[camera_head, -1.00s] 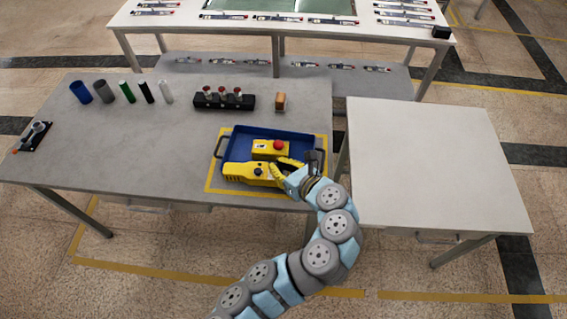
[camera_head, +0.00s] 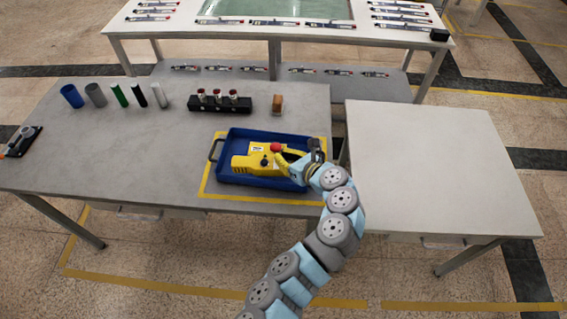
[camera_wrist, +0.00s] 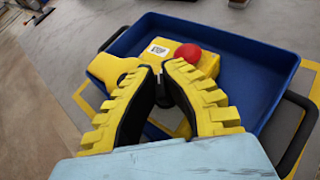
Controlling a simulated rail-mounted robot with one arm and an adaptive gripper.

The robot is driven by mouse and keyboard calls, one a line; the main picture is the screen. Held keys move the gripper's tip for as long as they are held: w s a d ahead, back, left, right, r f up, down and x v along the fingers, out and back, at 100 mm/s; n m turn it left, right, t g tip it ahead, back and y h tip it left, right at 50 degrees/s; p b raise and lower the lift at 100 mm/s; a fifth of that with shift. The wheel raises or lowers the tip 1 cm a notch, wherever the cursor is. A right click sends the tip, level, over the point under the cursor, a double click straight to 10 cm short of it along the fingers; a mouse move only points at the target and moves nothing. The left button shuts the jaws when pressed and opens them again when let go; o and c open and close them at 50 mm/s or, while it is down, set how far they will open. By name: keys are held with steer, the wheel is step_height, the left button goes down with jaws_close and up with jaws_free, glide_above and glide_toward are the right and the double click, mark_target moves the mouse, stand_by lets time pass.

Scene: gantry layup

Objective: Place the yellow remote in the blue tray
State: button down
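The yellow remote (camera_head: 250,163) with a dark knob is over the blue tray, in front of the yellow box with a red button (camera_head: 276,148). I cannot tell whether it touches the tray floor. The blue tray (camera_head: 226,178) has dark handles and sits on the right end of the grey table. My gripper (camera_head: 279,158) reaches in from the right, its yellow fingers closed on the remote. In the wrist view the fingertips (camera_wrist: 163,80) meet around a dark part. The remote (camera_wrist: 110,68) shows to their left, partly hidden, beside the red-button box (camera_wrist: 188,58).
Yellow tape frames the tray. A black holder with red-topped items (camera_head: 220,105) and a brown block (camera_head: 277,104) stand behind it. Several cylinders (camera_head: 118,95) stand at the back left. The white table (camera_head: 430,160) at right is bare.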

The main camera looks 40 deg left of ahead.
steer(key=shift+w+a+f, duration=0.3)
steer(key=shift+w+f, duration=0.1)
steer(key=shift+f, duration=0.2)
step_height(320, 180, down, 2)
steer(key=shift+w+f+b, duration=0.1)
steer(key=shift+f+b, duration=0.1)
steer(key=shift+b, duration=0.35)
steer(key=shift+f, duration=0.4)
steer(key=shift+r, duration=0.1)
steer(key=c, duration=1.2)
jaws_free()
steer(key=shift+c, duration=0.2)
